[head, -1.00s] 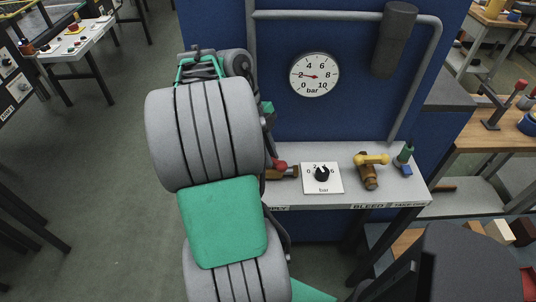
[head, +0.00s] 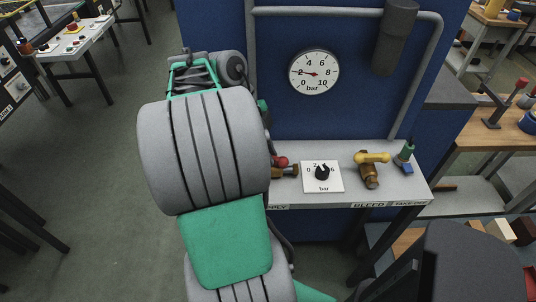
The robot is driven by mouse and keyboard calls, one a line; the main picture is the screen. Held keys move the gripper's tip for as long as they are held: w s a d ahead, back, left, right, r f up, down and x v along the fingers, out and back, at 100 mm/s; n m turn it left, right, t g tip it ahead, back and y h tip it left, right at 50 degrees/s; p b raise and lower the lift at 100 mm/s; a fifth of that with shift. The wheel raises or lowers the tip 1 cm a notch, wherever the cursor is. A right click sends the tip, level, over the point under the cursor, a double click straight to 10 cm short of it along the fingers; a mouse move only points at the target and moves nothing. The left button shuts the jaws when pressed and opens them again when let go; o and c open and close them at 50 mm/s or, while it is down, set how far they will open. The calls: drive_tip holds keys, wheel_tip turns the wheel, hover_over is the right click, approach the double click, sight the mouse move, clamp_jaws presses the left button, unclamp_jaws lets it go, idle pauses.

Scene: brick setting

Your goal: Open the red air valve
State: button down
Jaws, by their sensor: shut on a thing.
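The red air valve shows only in part in the head view, at the left of the bench top. Its red handle end (head: 281,161) and brassy body (head: 290,171) stick out from behind my arm. The rest of the valve is hidden. My thick grey and green arm covers the area left of it. My gripper is hidden behind the arm, so I cannot see its fingers or what they touch. The round gauge (head: 314,72) above has its needle near 2 bar.
A white regulator plate (head: 323,177) with a black knob stands right of the red valve. A yellow-handled brass valve (head: 369,170) and a green and blue fitting (head: 404,157) are further right. A blue panel (head: 290,120) with grey pipework rises behind the bench.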

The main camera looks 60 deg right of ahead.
drive_tip(key=shift+a+f+n+h+b, duration=0.15)
drive_tip(key=shift+n+h+b, duration=0.5)
drive_tip(key=shift+n, duration=1.15)
drive_tip(key=c, duration=1.4)
unclamp_jaws()
drive_tip(key=shift+t, duration=0.3)
drive_tip(key=shift+r, duration=0.2)
drive_tip(key=p+v, duration=0.3)
drive_tip(key=v, duration=0.4)
drive_tip(key=shift+r, duration=0.3)
drive_tip(key=shift+w+a, duration=0.1)
drive_tip(key=shift+a, duration=0.05)
